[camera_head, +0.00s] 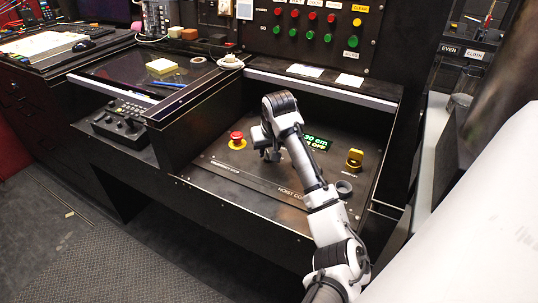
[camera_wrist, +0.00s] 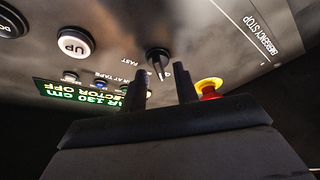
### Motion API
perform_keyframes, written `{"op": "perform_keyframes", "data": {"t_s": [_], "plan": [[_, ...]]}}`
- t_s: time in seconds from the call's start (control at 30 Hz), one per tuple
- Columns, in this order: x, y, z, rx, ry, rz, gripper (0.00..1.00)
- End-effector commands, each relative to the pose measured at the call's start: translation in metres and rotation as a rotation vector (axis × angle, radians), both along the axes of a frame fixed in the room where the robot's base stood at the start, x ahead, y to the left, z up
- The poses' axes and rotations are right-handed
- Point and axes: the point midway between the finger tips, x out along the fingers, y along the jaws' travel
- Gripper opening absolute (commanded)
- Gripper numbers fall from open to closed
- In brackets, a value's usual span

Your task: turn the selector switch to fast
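The selector switch (camera_wrist: 158,60) is a black knob with a pale pointer line on the dark panel in the wrist view. The word FAST (camera_wrist: 130,61) is printed beside it. The green display (camera_wrist: 95,97) reads SELECTOR OFF, with a line ending in 130 cm. My gripper (camera_wrist: 164,78) is open, its two dark fingers apart, with the knob beyond the gap between them; I cannot tell if they touch it. In the head view my gripper (camera_head: 270,152) is over the hoist panel and hides the switch; the display (camera_head: 316,142) is partly covered by my arm.
The red emergency stop (camera_head: 236,140) on its yellow base is close left of my gripper; it also shows in the wrist view (camera_wrist: 209,88). The UP button (camera_wrist: 74,43) is nearby.

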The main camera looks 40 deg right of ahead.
Motion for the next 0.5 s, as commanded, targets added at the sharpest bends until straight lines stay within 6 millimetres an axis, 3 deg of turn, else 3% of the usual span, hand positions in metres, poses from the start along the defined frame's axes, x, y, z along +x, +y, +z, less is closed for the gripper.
{"op": "perform_keyframes", "data": {"t_s": [0.3,0.5], "plan": [[0.0008,-0.0001,-0.0011,0.000,0.000,0.000,0.29],[0.0008,-0.0001,-0.0011,0.000,0.000,0.000,0.03]]}}
